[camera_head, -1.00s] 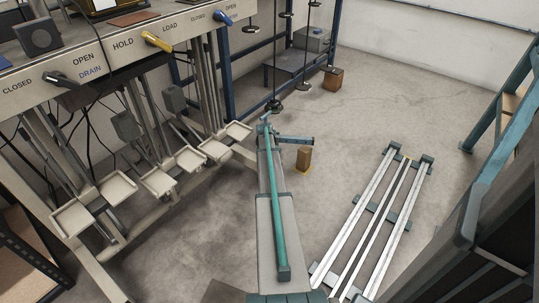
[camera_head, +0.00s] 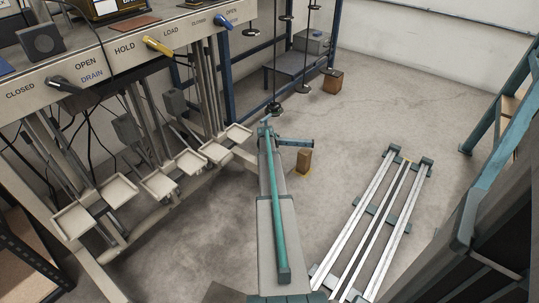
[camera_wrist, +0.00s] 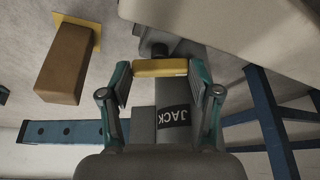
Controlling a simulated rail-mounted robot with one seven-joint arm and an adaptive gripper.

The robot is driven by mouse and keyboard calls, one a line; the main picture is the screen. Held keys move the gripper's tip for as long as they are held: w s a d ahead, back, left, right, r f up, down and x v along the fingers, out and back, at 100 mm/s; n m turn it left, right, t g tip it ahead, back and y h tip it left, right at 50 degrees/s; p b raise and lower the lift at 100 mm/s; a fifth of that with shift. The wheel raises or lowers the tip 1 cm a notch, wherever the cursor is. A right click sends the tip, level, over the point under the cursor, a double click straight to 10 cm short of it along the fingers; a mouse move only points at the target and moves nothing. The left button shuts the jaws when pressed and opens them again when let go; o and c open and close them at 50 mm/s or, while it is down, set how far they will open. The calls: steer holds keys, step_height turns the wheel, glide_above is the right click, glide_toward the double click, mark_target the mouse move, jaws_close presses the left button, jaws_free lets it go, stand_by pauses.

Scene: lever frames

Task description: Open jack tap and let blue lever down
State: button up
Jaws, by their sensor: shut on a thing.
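In the wrist view, the two teal fingers of my gripper (camera_wrist: 161,80) are shut on a yellow bar handle (camera_wrist: 160,67), one at each end. I take this for the jack tap. Just below it in the picture is a grey body (camera_wrist: 173,117) with an inverted JACK label. A blue bar with holes (camera_wrist: 60,132), which looks like the blue lever, reaches left from the grey body. It also shows in the head view (camera_head: 296,142), just above a wooden block (camera_head: 304,162) in the picture; contact cannot be told. My gripper is hard to make out in the head view.
The control panel (camera_head: 105,62) at left carries black, yellow (camera_head: 159,47) and blue handles above several pale trays (camera_head: 118,190). A blue rack (camera_head: 226,75) stands behind. A rail frame (camera_head: 372,225) lies on the floor at right.

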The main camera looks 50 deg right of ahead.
steer(key=n+p, duration=0.2)
steer(key=p, duration=0.1)
steer(key=shift+d+r+n+t, duration=0.2)
steer(key=shift+d+n+t, duration=0.1)
steer(key=shift+t, duration=0.1)
steer(key=n+y+p, duration=0.1)
steer(key=n+p, duration=0.1)
steer(key=shift+f+n+t+p, duration=0.1)
steer(key=shift+n+t+p, duration=0.2)
steer(key=shift+t+p, duration=0.1)
steer(key=n, duration=0.1)
steer(key=n+y+p, duration=0.1)
steer(key=shift+s+d+f+n+t, duration=0.1)
steer(key=shift+d+n+t, duration=0.05)
steer(key=shift+n+t, duration=0.15)
steer(key=shift+d+n+y+p, duration=0.1)
steer(key=shift+n+y+p, duration=0.55)
steer(key=shift+n, duration=1.15)
steer(key=o, duration=1.1)
steer(key=shift+f, duration=0.1)
steer(key=shift+o, duration=0.2)
steer(key=shift+s, duration=0.15)
